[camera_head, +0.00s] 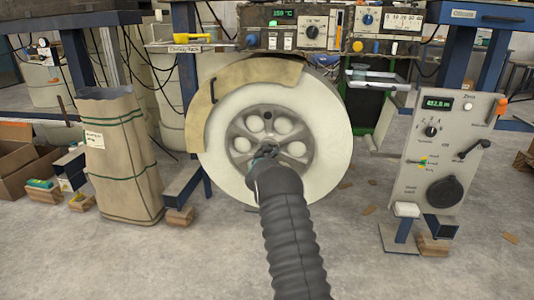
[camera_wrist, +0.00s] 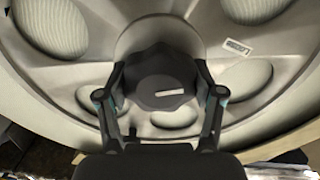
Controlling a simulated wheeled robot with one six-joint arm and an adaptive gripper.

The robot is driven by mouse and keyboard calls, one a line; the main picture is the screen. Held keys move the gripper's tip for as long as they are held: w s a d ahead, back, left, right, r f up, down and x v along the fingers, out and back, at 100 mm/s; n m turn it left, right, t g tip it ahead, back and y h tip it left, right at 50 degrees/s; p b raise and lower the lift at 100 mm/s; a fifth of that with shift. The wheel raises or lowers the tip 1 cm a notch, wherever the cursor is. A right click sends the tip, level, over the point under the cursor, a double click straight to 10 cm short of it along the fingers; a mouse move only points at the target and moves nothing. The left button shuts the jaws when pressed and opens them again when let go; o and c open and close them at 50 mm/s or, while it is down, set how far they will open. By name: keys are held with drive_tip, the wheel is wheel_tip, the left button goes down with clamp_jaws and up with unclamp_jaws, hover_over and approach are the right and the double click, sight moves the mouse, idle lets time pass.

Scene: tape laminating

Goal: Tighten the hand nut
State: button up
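The hand nut (camera_wrist: 160,75) is a dark, lobed knob with a pale mark on its face, at the hub of the grey spoked wheel (camera_wrist: 250,75) in the wrist view. My gripper (camera_wrist: 160,78) has one finger on each side of the nut, and both fingertips appear to press against its edges. In the head view, my gripper (camera_head: 267,152) is at the hub of the large cream reel (camera_head: 330,120). My dark arm covers the lower part of the reel, and the nut is mostly hidden there.
A control panel (camera_head: 440,150) with a display and knobs stands at the right. A brown paper sack (camera_head: 120,160) stands at the left. A tan curved guard (camera_head: 205,100) covers the reel's upper left. The floor in front is mostly clear, with a few scraps at the right.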

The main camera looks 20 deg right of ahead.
drive_tip(key=c, duration=0.3)
